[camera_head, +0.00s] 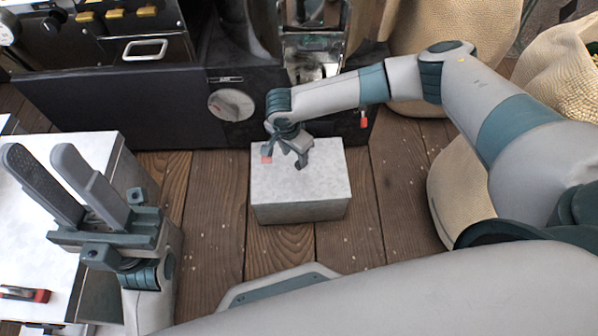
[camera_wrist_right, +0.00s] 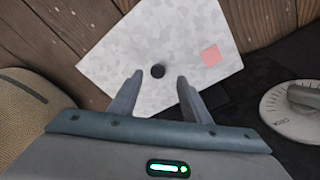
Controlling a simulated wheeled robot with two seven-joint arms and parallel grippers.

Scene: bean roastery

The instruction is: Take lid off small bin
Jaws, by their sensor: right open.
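The small bin (camera_head: 300,212) is a grey box on the wooden floor, with a pale mottled lid (camera_head: 322,183) on top. In the right wrist view the lid (camera_wrist_right: 180,35) shows a small dark round knob (camera_wrist_right: 158,71) and a pink square (camera_wrist_right: 210,56). My right gripper (camera_head: 285,163) is above the lid, open and empty. Its fingertips (camera_wrist_right: 158,76) are on either side of the knob in the right wrist view; I cannot tell their height above the lid. My left gripper (camera_head: 65,165) is open and empty at the left, its fingers apart and pointing up.
A white-topped surface (camera_head: 40,230) with a red-and-black item (camera_head: 25,294) stands at the left. A dark machine (camera_head: 180,100) with a round dial (camera_head: 231,105) is behind the bin. Woven sacks (camera_head: 455,190) stand at the right. Plank floor is clear around the bin.

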